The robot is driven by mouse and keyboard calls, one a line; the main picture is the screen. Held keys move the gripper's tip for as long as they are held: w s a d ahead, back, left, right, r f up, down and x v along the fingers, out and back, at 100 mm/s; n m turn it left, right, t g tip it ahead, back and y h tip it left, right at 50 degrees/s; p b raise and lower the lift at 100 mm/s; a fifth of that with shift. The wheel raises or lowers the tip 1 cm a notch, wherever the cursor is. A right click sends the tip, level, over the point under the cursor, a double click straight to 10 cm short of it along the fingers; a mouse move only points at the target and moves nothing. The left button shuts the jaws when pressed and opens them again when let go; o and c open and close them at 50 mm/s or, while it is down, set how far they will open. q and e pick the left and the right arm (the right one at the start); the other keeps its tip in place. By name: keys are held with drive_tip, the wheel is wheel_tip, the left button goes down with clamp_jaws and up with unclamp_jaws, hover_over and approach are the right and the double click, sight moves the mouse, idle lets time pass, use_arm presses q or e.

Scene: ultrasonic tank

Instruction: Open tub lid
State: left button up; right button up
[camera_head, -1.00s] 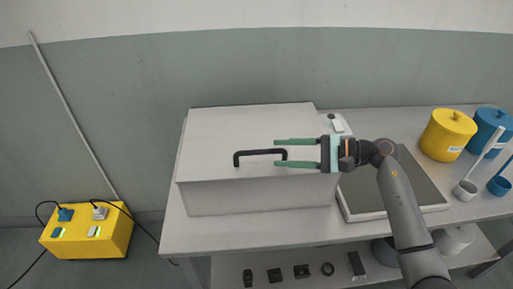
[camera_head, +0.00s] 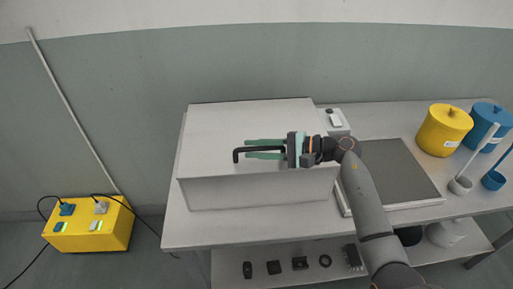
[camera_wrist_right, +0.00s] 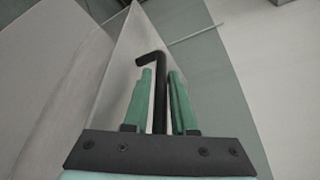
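The tub is a large white box with a flat lid (camera_head: 240,122) lying closed on it, in the head view's middle. A black bar handle (camera_head: 238,155) sits on the lid; it also shows in the wrist view (camera_wrist_right: 160,65). My right gripper (camera_head: 247,149) reaches over the lid from the right. Its green fingers (camera_wrist_right: 161,85) lie along both sides of the handle bar, partly closed, with small gaps seeming to remain. The fingers and palm hide part of the handle. My left gripper is in neither view.
A grey panel (camera_head: 395,170) lies right of the tub on the white table. Yellow (camera_head: 443,130) and blue (camera_head: 487,128) lidded pots stand at far right. A yellow box (camera_head: 88,226) with cables is at lower left. Small black items lie on the lower shelf.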

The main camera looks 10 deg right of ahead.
clamp_jaws()
idle(1.0)
